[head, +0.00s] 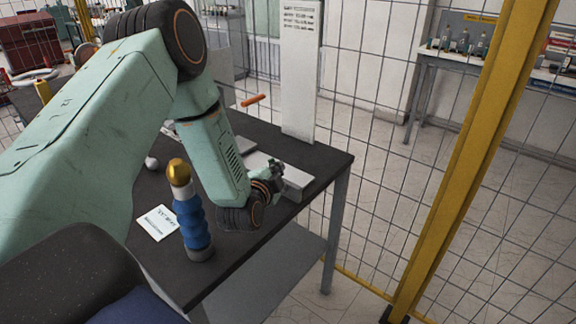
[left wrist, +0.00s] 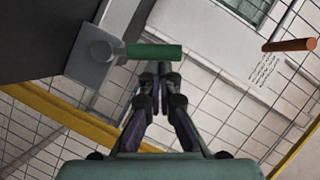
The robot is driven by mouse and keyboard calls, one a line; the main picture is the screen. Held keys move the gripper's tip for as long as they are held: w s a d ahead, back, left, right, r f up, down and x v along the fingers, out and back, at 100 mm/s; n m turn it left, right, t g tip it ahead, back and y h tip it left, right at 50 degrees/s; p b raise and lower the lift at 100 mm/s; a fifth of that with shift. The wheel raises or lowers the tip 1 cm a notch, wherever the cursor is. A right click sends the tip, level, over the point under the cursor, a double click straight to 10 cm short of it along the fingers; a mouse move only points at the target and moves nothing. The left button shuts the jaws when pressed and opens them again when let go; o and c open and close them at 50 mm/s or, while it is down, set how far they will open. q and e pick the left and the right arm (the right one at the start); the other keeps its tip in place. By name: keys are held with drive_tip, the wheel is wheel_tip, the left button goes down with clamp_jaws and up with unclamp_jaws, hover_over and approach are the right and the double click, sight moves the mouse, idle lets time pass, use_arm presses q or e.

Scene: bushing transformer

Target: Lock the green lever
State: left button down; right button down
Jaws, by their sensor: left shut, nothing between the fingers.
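The green lever (left wrist: 155,51) shows in the left wrist view as a short green bar lying across the picture. Its left end joins a round grey pivot (left wrist: 98,49) on a grey plate. My left gripper (left wrist: 152,70) is shut and empty, with its fingertips just below the lever's middle in the picture. I cannot tell whether they touch it. In the head view my left gripper (head: 279,171) is over the right part of the dark table, and the green lever cannot be made out there. My right gripper is not in view.
An orange bar (head: 253,100) sticks out behind my left arm; an orange bar also shows in the wrist view (left wrist: 290,45). A blue bushing with a gold top (head: 190,215) and a printed card (head: 157,222) are on the dark table (head: 310,155). Wire fencing stands behind.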

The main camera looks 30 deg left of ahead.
use_arm(q)
drive_tip(key=p, duration=0.1)
drive_tip(key=a+n+p, duration=0.1)
drive_tip(key=a+h+p, duration=0.1)
drive_tip(key=shift+w+a+f+n+g, duration=0.1)
drive_tip(key=shift+f+n+g, duration=0.2)
drive_tip(key=shift+n, duration=0.1)
drive_tip(key=shift+a, duration=0.15)
idle(0.4)
wheel_tip(320, 180, up, 10)
idle(0.6)
idle(0.5)
